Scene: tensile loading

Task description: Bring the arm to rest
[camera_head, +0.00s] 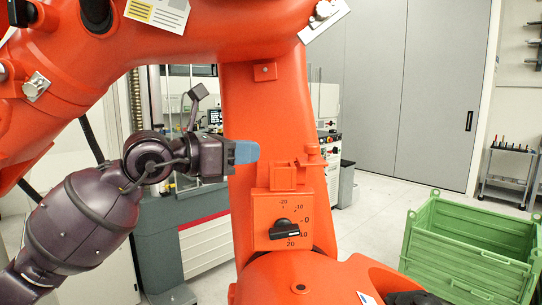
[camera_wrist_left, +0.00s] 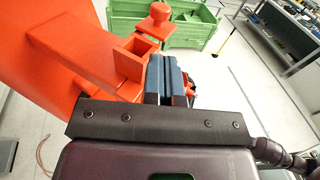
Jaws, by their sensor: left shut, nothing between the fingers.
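My left gripper (camera_head: 243,152) comes in from the left on a dark purple arm, its blue fingers shut and empty. In the head view it is level in front of the upright part of a big orange arm-like machine (camera_head: 250,95). In the left wrist view the blue fingers (camera_wrist_left: 166,80) lie together, just right of an open square orange holder (camera_wrist_left: 138,46). I cannot tell whether they touch it. The holder (camera_head: 283,177) sits above a dial panel with a black knob (camera_head: 285,229). My right gripper is not in view.
A round-topped orange post (camera_head: 312,155) stands beside the holder. A green crate (camera_head: 470,250) stands on the floor at right, with a grey cart (camera_head: 508,175) behind it. A grey bench machine (camera_head: 180,235) stands behind the orange machine. Pale floor is free between them.

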